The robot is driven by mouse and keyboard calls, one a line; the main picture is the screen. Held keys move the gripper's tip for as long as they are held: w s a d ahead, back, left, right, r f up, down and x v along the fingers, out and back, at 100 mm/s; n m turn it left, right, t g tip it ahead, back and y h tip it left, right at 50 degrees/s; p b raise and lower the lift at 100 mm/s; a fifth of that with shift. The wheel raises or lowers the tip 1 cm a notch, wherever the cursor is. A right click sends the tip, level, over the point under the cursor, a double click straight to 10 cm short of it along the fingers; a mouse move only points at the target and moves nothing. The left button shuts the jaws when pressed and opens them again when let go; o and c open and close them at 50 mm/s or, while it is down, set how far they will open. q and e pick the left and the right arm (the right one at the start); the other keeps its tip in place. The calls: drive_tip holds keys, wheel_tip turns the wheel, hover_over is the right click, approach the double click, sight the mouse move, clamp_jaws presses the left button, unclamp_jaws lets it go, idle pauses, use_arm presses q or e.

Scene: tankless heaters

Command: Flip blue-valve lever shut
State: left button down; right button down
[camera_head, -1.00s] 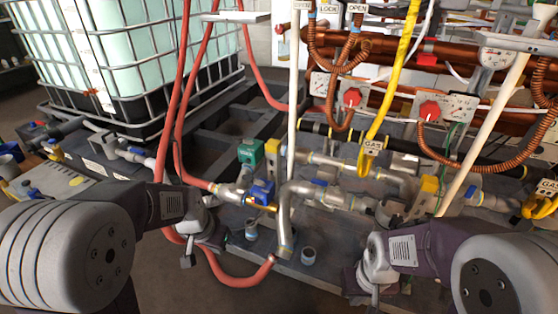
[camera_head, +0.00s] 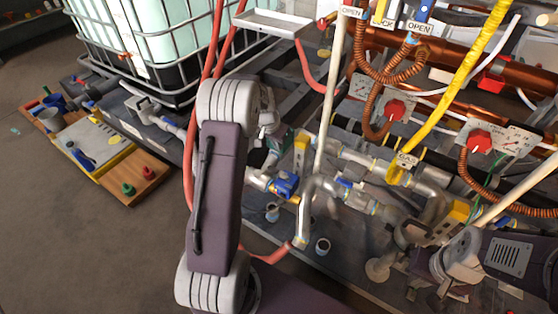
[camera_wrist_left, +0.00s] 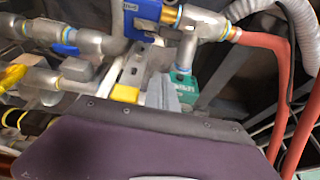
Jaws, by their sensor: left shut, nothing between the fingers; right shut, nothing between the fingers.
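The blue valve (camera_head: 286,184) sits on the pipe run left of the bent grey pipe. It also shows at the top of the left wrist view (camera_wrist_left: 146,24), with a printed label on its blue part. I cannot tell the lever's exact position. My left gripper (camera_wrist_left: 163,90) is shut and empty below the blue valve in the left wrist view, apart from it in the picture. In the head view my left arm hides most of that gripper. My right gripper (camera_head: 455,290) is shut and empty at the lower right, away from the blue valve.
A green box (camera_wrist_left: 186,87) stands close to my left gripper. Red hoses (camera_head: 215,60) run on the left. A white pole (camera_head: 327,110) rises behind the valve. A yellow hose (camera_head: 455,95) hangs right. Open floor (camera_head: 60,240) lies at the left.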

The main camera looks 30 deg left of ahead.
sight(273, 170)
use_arm(q)
wheel_tip(273, 170, down, 9)
drive_tip(key=b, duration=0.8)
drive_tip(key=shift+s+f, duration=0.15)
drive_tip(key=shift+s, duration=0.25)
